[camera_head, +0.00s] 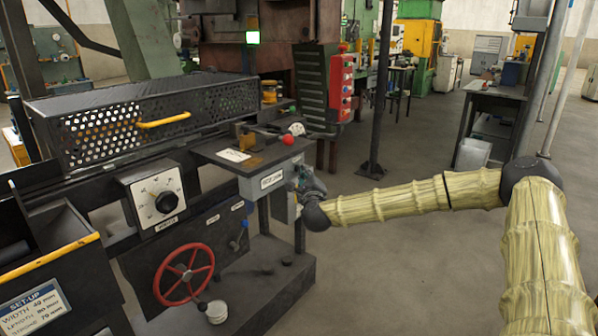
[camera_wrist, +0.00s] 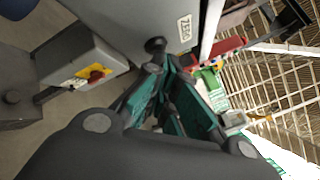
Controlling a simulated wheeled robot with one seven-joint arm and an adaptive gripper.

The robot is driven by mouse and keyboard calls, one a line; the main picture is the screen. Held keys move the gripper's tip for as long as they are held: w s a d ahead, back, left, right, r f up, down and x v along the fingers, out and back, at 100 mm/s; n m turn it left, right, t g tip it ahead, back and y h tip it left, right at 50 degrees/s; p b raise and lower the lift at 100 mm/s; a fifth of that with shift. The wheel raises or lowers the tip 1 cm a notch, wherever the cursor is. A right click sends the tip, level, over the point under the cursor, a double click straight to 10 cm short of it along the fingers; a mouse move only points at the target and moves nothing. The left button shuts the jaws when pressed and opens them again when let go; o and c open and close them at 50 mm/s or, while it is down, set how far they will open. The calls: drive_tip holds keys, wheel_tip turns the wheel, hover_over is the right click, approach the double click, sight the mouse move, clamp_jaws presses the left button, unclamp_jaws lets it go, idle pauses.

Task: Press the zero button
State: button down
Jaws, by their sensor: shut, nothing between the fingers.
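The zero button (camera_wrist: 155,45) is a small round black knob on a grey box (camera_wrist: 110,20) in the wrist view. A white label (camera_wrist: 185,27) reading ZERO is beside it. My gripper (camera_wrist: 162,72) has dark green fingers, shut and empty, with the tips right at the button; I cannot tell whether they touch it. In the head view my gripper (camera_head: 297,183) is at the right side of the grey box (camera_head: 262,186) below the small machine table. The button is hidden there.
A red handwheel (camera_head: 184,274), a dial plate (camera_head: 154,196) and a perforated guard (camera_head: 160,120) are to the left. A red-knobbed lever (camera_head: 287,139) stands above the box. A yellow plate with a red button (camera_wrist: 95,73) shows in the wrist view.

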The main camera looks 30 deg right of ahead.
idle(0.4)
drive_tip(key=shift+s+d, duration=0.3)
drive_tip(key=shift+s, duration=0.55)
drive_tip(key=shift+s+d, duration=0.3)
drive_tip(key=shift+s, duration=0.45)
drive_tip(key=shift+s+d, duration=0.35)
drive_tip(key=shift+s, duration=0.45)
drive_tip(key=shift+s+d, duration=0.3)
drive_tip(key=shift+s, duration=0.45)
